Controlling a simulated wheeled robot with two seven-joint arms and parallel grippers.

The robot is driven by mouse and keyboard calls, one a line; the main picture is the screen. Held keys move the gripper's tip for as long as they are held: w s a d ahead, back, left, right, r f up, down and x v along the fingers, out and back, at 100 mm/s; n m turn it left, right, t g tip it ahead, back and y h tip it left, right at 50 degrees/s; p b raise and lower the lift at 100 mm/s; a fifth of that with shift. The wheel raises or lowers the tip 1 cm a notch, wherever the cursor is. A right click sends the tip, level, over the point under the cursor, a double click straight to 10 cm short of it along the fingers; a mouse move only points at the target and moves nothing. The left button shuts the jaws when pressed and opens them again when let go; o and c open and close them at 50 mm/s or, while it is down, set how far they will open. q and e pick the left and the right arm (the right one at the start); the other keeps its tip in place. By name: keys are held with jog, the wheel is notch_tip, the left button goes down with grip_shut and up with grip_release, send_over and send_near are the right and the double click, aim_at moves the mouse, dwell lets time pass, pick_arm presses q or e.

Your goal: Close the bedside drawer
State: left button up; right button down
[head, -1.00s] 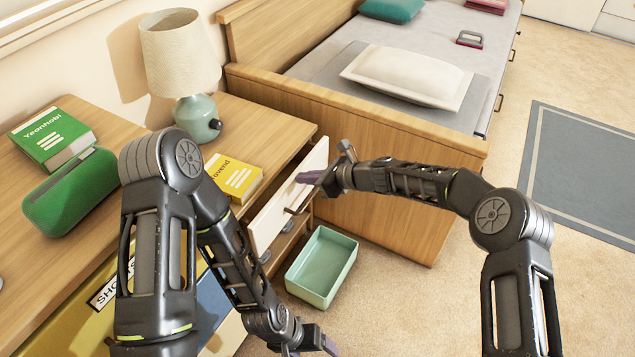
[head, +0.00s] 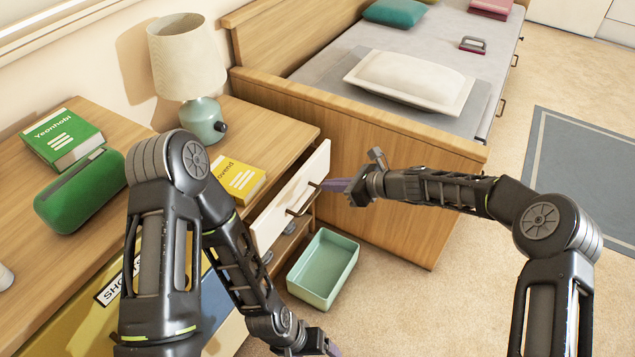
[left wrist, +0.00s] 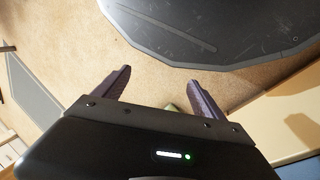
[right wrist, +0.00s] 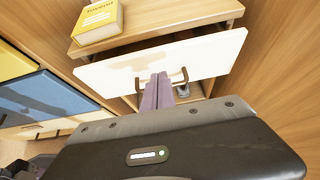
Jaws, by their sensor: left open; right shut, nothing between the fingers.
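The bedside drawer (head: 283,208) has a white front and stands partly open, pulled out from under the wooden bedside top. Its dark bar handle (head: 298,202) faces my right arm. My right gripper (head: 327,185) is shut and empty, with its purple fingertips in front of the drawer front near the handle. In the right wrist view the fingers (right wrist: 158,88) overlap the handle's span on the drawer front (right wrist: 215,60); I cannot tell whether they touch. My left gripper (left wrist: 160,88) is open and empty, low over the floor; in the head view it is partly cut off.
A green open bin (head: 323,268) stands on the floor below the drawer. The bed's wooden end panel (head: 400,190) is close behind my right gripper.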

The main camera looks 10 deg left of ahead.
jog(key=v, duration=0.6)
jog(key=shift+p, duration=0.35)
